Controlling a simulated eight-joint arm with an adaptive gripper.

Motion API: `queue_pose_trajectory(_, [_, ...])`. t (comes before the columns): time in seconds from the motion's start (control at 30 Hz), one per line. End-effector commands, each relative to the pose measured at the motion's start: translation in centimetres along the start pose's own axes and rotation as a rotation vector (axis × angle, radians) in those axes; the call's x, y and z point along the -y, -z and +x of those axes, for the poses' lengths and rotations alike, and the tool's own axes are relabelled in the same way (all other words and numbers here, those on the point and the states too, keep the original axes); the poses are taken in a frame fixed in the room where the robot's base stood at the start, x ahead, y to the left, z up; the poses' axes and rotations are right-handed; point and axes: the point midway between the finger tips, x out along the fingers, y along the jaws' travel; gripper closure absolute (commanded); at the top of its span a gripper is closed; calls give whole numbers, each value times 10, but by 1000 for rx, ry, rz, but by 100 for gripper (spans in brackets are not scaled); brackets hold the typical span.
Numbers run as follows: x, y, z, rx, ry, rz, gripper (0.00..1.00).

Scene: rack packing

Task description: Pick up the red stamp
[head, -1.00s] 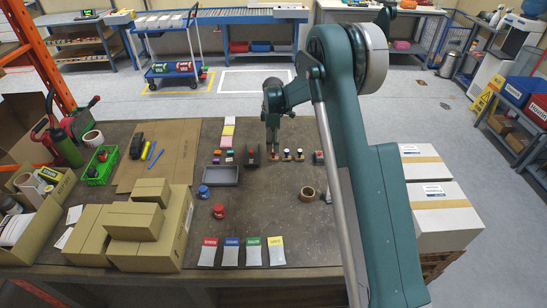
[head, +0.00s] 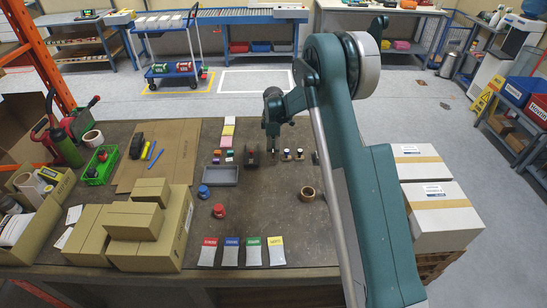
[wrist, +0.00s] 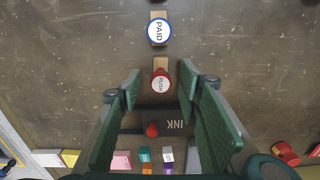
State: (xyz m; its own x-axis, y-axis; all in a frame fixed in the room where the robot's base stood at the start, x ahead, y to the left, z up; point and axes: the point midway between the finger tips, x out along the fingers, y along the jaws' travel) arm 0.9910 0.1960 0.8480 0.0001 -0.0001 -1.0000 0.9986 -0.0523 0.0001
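The red stamp (wrist: 161,82) shows in the wrist view as a round red-rimmed top with a white label reading RUSH, over a wooden block. My gripper (wrist: 161,84) is open, its green fingers on either side of the stamp with gaps both sides. How far the fingertips are above it is hard to tell. In the head view my gripper (head: 273,158) points down at the table beside the stamp row, and hides the red stamp there.
A blue-rimmed PAID stamp (wrist: 159,32) stands just beyond the red one. A dark INK holder (wrist: 175,123) with a red-topped piece (wrist: 152,130) lies between my fingers' bases.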

Motion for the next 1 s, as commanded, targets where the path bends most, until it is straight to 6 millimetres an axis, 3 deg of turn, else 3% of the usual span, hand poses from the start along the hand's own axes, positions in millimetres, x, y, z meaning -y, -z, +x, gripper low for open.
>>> queue_pose_trajectory(0.33, [1, -1, 34, 0, 0, 0, 65])
queue_pose_trajectory(0.9, [1, -1, 35, 0, 0, 0, 65])
queue_pose_trajectory(1.0, [1, -1, 35, 0, 0, 0, 76])
